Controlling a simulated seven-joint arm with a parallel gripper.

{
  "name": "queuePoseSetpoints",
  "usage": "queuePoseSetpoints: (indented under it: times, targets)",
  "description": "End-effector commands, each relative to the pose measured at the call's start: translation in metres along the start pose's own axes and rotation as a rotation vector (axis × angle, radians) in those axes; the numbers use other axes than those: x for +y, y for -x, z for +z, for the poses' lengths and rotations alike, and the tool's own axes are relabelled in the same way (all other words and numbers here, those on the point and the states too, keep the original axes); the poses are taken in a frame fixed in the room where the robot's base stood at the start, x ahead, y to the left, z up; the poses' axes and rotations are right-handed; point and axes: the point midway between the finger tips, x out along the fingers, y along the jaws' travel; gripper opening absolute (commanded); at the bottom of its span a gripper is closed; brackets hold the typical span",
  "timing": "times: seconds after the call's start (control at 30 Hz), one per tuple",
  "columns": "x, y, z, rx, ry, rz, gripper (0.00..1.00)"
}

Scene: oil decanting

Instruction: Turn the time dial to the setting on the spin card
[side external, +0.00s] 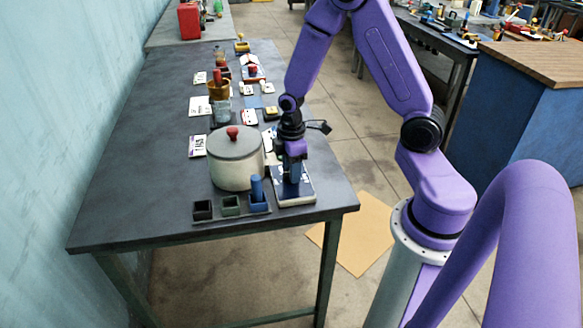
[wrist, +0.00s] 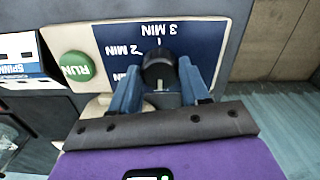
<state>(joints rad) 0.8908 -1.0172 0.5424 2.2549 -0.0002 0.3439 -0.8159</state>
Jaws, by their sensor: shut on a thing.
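The time dial (wrist: 158,70) is a dark round knob on a blue panel (wrist: 215,45) with upside-down time labels in the wrist view. A lower label is partly covered. My gripper (wrist: 160,84) has its blue fingers on either side of the dial, shut on it. In the side view my gripper (side external: 291,168) points down onto the pale-edged control unit (side external: 296,196), hiding the dial. A white card (wrist: 18,50), partly reading SPINNI, is cut off at left; its setting is unreadable.
A green RUN button (wrist: 75,67) sits left of the dial. A lidded pot (side external: 235,165) stands close to the unit. A rack (side external: 231,207) with small square cups is in front. Several cards and jars line the table behind. The table's right edge is near the unit.

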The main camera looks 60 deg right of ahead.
Motion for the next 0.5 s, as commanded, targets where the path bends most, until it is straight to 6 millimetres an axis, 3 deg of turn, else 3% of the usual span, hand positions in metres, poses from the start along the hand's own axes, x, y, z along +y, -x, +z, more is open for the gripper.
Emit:
queuePoseSetpoints:
  times: [0.5]
  targets:
    - [-0.0006,0.0005,-0.0004,-0.001,-0.393,-0.001,0.15]
